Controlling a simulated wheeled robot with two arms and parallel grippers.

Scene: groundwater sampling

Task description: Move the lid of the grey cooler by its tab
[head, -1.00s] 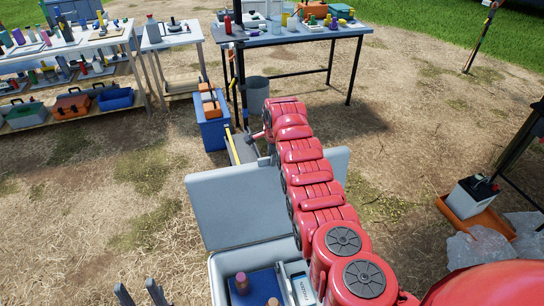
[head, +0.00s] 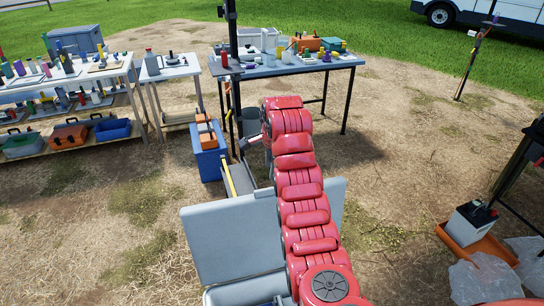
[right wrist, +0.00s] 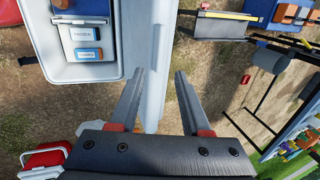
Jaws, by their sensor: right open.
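The grey cooler (head: 235,292) stands at the bottom of the head view, cut off by the frame. Its lid (head: 230,240) is open and stands up, partly hidden by my red right arm. In the right wrist view my right gripper (right wrist: 160,72) is open. The lid (right wrist: 157,45) shows nearly edge-on between the fingers, with the cooler's rim (right wrist: 112,70) to its left. No grip on the lid shows. My left gripper is out of view.
A blue box (head: 208,163) with orange items stands beyond the lid. A work table (head: 280,68) with bottles and tools is behind it, and shelves (head: 70,85) stand at the left. An orange tray (head: 478,240) lies at the right. Straw-covered ground left of the cooler is free.

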